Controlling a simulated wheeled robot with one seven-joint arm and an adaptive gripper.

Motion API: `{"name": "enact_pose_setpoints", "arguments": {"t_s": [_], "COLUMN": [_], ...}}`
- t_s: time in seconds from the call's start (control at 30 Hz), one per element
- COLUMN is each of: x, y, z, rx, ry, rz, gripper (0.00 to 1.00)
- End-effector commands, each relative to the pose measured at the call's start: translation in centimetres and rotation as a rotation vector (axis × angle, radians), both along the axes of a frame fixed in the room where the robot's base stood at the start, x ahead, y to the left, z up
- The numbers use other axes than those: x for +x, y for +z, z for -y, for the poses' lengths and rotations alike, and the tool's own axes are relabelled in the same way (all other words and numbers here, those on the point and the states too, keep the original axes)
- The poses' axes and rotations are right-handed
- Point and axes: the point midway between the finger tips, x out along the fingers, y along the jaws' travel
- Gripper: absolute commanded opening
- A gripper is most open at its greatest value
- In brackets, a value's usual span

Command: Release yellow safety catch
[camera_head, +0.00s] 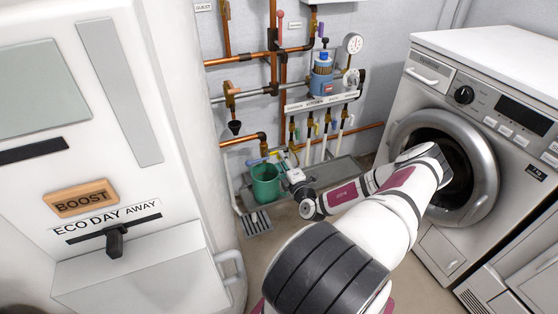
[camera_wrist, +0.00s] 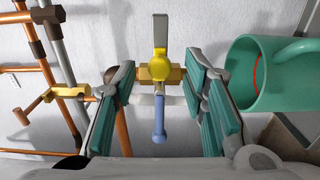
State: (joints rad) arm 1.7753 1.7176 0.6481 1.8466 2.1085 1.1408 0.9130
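The yellow safety catch (camera_wrist: 160,62) shows in the wrist view, near the top centre, on a brass valve body (camera_wrist: 176,76). A grey metal tab rises above it and a blue lever (camera_wrist: 159,125) extends below it. My gripper (camera_wrist: 165,95) is open, with one teal-padded finger on each side of the valve. Nothing is pinched; the catch lies between and a little beyond the fingertips in the picture. In the head view my gripper (camera_head: 285,167) is at the low pipework just above the green bucket, and the catch is small and hard to make out there.
The green bucket (camera_head: 265,187) is close below; its rim and handle show right of my gripper in the wrist view (camera_wrist: 262,75). Copper pipes (camera_wrist: 35,75) with a yellow fitting (camera_wrist: 68,92) run at left. The washing machine (camera_head: 480,120) stands right, a white cabinet (camera_head: 100,160) left.

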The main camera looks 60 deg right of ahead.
Motion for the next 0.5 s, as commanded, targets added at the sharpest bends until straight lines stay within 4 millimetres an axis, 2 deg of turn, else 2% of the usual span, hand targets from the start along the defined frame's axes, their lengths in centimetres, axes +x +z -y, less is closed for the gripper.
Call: {"name": "enact_pose_setpoints", "arguments": {"t_s": [0.2,0.5], "x": [2.1,2.6], "y": [0.0,0.0], "z": [1.2,1.6], "rx": [-0.001,0.001], "ry": [0.001,0.000], "rz": [0.000,-0.001], "gripper": [0.39,0.39]}}
